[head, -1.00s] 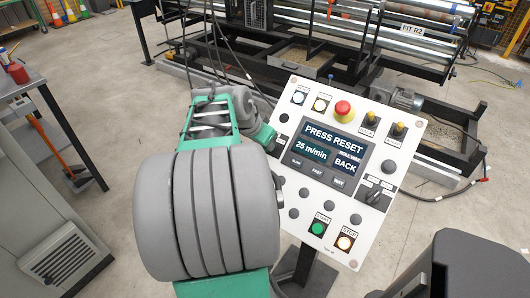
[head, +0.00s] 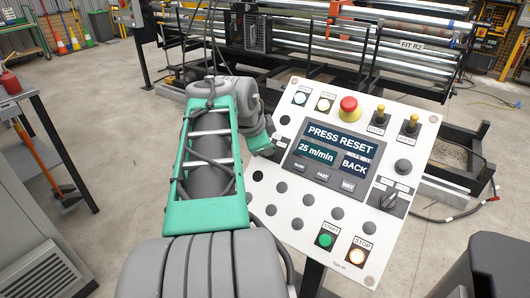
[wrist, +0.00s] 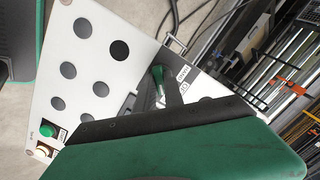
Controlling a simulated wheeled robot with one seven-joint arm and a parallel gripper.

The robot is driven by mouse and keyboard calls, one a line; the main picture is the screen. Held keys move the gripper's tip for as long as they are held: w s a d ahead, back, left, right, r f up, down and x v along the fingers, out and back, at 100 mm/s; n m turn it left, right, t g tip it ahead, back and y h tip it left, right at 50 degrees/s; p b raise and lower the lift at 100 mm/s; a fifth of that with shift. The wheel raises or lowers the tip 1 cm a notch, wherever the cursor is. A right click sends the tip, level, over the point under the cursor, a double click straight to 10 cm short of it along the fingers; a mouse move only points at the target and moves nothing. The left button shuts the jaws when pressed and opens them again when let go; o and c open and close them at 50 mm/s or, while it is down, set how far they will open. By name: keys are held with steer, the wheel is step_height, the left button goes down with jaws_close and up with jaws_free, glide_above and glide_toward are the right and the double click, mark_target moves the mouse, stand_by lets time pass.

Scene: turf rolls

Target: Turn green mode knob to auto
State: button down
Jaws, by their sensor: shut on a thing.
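The green mode knob (wrist: 157,78) shows in the wrist view as a small green lever on a dark label plate at the panel's edge. My gripper (wrist: 170,93) is shut on it, its dark fingers against the lever. Labels beside the knob are partly covered, and I cannot tell which position it points to. In the head view my gripper (head: 266,148) is at the left edge of the white control panel (head: 310,215), and the knob is hidden behind my arm.
The panel carries a display (head: 333,152) reading PRESS RESET, a red emergency button (head: 348,106), a black selector knob (head: 389,201), a green start button (head: 325,240) and a lit stop button (head: 357,256). A roller machine (head: 340,35) stands behind. A table (head: 30,95) is at left.

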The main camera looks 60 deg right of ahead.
steer(key=shift+f, duration=0.1)
stand_by(0.4)
steer(key=c, duration=1.4)
jaws_free()
steer(key=shift+c, duration=0.2)
steer(key=p+v, duration=0.1)
steer(key=v, duration=0.6)
steer(key=shift+a+r, duration=0.2)
steer(key=shift+r, duration=0.2)
